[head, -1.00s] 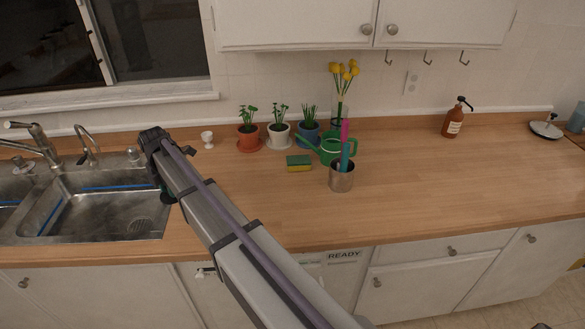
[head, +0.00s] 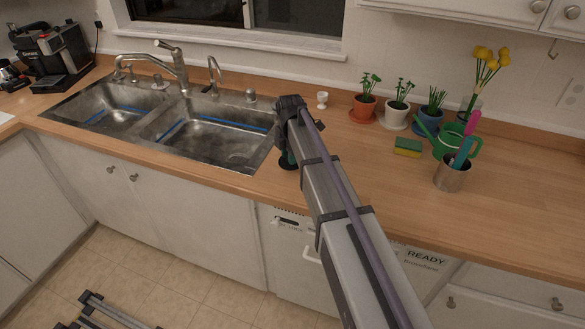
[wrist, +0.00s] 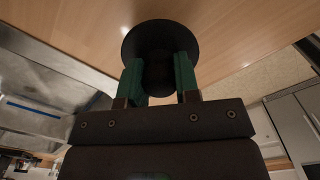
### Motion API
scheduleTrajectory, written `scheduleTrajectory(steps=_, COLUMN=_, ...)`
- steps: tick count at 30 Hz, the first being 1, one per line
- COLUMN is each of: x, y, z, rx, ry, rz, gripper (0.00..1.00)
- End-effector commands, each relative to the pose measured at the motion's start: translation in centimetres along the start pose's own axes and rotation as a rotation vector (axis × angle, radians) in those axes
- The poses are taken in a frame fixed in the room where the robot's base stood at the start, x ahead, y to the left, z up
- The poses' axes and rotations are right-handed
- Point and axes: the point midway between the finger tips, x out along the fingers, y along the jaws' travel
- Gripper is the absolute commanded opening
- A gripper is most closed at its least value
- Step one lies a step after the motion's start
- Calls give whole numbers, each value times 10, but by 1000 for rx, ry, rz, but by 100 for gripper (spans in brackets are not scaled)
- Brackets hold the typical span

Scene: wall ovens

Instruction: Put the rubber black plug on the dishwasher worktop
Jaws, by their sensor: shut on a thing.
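The black rubber plug (wrist: 160,32) is a round dark disc with a narrower grip part, shown large at the top of the wrist view. My gripper (wrist: 159,75) is shut on that grip part, with a green finger on each side. In the head view the plug (head: 287,163) is small and dark below my gripper (head: 290,156), partly hidden by the arm. It is at the wooden worktop (head: 350,175), just right of the sink and near the front edge, above the dishwasher (head: 290,262). I cannot tell whether the plug touches the wood.
The double sink (head: 225,140) lies left of my gripper. The wood between arm and sponge is clear.

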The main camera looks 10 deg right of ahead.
Motion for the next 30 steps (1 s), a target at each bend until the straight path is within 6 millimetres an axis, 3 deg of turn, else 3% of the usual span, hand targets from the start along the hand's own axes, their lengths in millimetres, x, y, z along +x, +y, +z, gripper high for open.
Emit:
scheduleTrajectory(steps=1, x=19, y=0, z=0, rx=0, ry=0, rz=0, gripper=6)
scheduleTrajectory(steps=4, x=35, y=0, z=0, rx=0, ry=0, rz=0, gripper=6)
scheduleTrajectory(steps=15, x=35, y=0, z=0, rx=0, ry=0, rz=0, gripper=6)
scheduleTrajectory(steps=16, x=33, y=0, z=0, rx=0, ry=0, rz=0, gripper=33)
scheduleTrajectory(steps=18, x=33, y=0, z=0, rx=0, ry=0, rz=0, gripper=39)
scheduleTrajectory(steps=23, x=33, y=0, z=0, rx=0, ry=0, rz=0, gripper=55)
scheduleTrajectory(steps=30, x=32, y=0, z=0, rx=0, ry=0, rz=0, gripper=55)
